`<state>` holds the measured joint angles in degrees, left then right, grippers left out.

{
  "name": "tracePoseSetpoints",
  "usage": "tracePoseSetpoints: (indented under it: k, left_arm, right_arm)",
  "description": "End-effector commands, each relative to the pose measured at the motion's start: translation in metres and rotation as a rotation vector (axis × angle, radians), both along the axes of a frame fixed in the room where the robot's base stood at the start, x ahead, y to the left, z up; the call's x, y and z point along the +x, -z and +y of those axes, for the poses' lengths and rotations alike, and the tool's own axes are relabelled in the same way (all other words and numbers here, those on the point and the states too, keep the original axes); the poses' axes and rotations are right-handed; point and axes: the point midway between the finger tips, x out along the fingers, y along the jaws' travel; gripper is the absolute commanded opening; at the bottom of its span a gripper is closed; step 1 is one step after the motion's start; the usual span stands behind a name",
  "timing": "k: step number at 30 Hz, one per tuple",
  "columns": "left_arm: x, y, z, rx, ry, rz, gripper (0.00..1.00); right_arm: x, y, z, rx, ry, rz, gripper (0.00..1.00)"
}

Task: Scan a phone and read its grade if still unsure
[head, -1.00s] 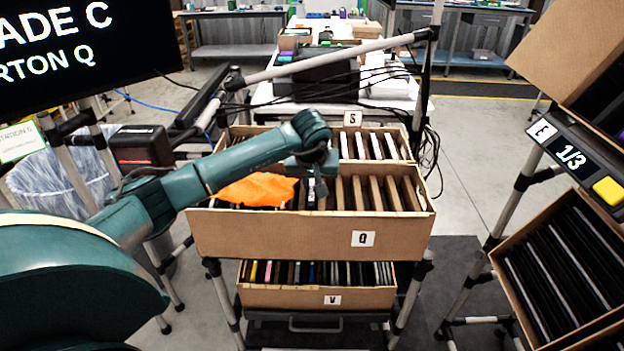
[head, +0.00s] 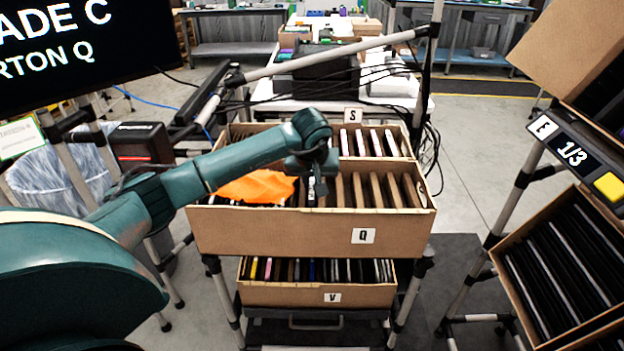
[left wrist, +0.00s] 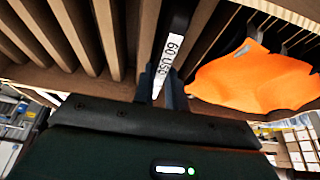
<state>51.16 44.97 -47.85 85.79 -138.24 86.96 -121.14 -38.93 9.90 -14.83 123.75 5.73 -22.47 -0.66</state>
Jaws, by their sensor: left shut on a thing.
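My left gripper (head: 316,190) reaches down into the carton marked Q (head: 290,232), between the orange cloth (head: 257,187) and the empty-looking slots. In the left wrist view the fingers (left wrist: 165,92) are shut on a dark phone (left wrist: 178,18) with a white label (left wrist: 172,58) that appears to read "60 USD". The phone stands among the carton's dividers; its lower part is hidden. The screen (head: 70,45) at top left is cut off and shows "ADE C" and "RTON Q". My right gripper is not in view.
Carton S (head: 353,116) stands behind Q, and carton V (head: 315,294) sits below. At right are a filled carton (head: 520,300) and a sign reading "E 1/3" (head: 562,145) with a yellow button. A black scanner-like box (head: 140,144) and a clear bin (head: 62,180) are left.

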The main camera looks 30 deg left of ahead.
Motion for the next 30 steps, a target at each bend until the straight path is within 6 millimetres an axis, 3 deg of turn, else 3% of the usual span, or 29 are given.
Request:
tracePoseSetpoints:
  k: [8,9,18,26,30]
  left_arm:
    - [0.000,-0.001,0.000,-0.001,-0.001,-0.002,0.00]
    - [0.000,-0.001,0.000,-0.001,-0.001,-0.002,0.14]
    - [0.000,0.000,0.000,-0.001,-0.001,-0.002,0.39]
    - [0.000,0.000,0.000,-0.001,0.000,0.001,0.39]
    - [-0.003,-0.012,-0.003,-0.002,0.000,-0.003,0.39]
  right_arm:
    - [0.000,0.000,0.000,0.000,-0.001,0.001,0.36]
    - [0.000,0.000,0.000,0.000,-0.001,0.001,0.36]
    - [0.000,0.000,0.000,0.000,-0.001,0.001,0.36]
    - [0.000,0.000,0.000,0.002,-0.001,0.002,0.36]
    - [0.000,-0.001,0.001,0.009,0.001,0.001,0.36]
